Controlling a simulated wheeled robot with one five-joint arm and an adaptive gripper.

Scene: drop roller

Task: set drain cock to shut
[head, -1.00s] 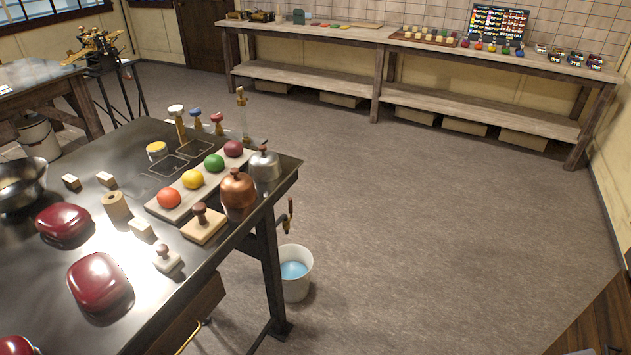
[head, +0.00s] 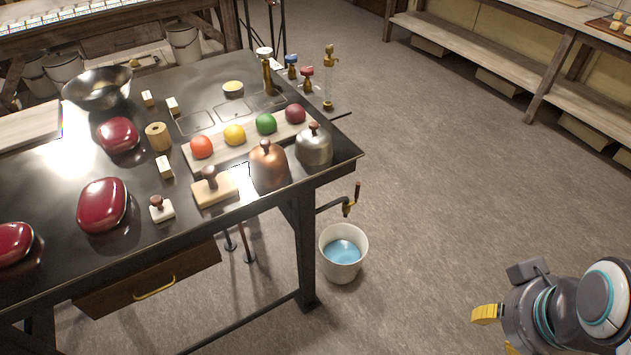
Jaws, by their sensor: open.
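The drain cock (head: 347,207) is a small brass tap on a dark pipe at the right end of the dark bench. Its reddish-brown lever sticks up from the brass body. The cock hangs above a white bucket (head: 328,262) holding blue water. I cannot tell from here whether it is open, and no stream shows. My gripper (head: 498,332), with yellow fingertips, is at the lower right, open and empty, well away from the cock. Part of it is cut off by the bottom edge.
The dark bench (head: 130,188) carries red lidded boxes, coloured balls on a board, a copper bell (head: 268,168) and a steel bell (head: 314,147). A bench leg (head: 304,250) stands beside the bucket. The floor between the bucket and my gripper is clear.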

